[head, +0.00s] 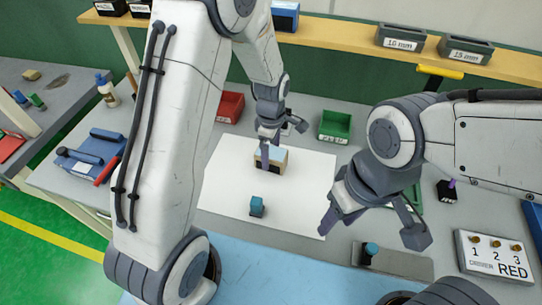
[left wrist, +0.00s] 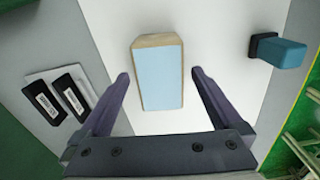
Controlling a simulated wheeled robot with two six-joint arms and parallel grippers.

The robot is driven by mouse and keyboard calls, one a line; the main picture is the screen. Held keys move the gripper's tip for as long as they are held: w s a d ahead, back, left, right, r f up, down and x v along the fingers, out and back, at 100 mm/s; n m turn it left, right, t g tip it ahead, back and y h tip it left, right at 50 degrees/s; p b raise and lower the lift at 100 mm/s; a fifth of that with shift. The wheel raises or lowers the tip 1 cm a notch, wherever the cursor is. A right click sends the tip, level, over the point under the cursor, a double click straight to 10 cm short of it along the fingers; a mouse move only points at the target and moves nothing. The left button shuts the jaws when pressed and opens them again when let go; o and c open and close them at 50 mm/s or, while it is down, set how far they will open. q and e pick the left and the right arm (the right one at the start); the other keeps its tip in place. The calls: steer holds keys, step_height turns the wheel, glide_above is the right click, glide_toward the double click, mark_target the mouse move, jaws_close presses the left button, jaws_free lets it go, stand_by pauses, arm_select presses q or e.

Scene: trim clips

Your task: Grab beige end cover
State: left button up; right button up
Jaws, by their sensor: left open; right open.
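A beige block with a light blue top face (head: 276,153), which looks like the beige end cover, sits on a white sheet (head: 225,190). In the left wrist view the block (left wrist: 160,75) lies between the two finger tips, with a gap on each side. My left gripper (head: 272,145) is open above the block and partly hides it. My right gripper (head: 372,232) is open and empty over the front right of the table, away from the block.
A teal block on a dark base (head: 256,206) stands nearer on the sheet; it also shows in the left wrist view (left wrist: 278,50). A red bin (head: 230,106) and green bin (head: 334,126) stand behind. A numbered panel (head: 494,256) is at the right.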

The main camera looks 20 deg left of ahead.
arm_select(q)
step_height(320, 180, down, 2)
steer(key=shift+f, duration=0.1)
steer(key=c, duration=1.5)
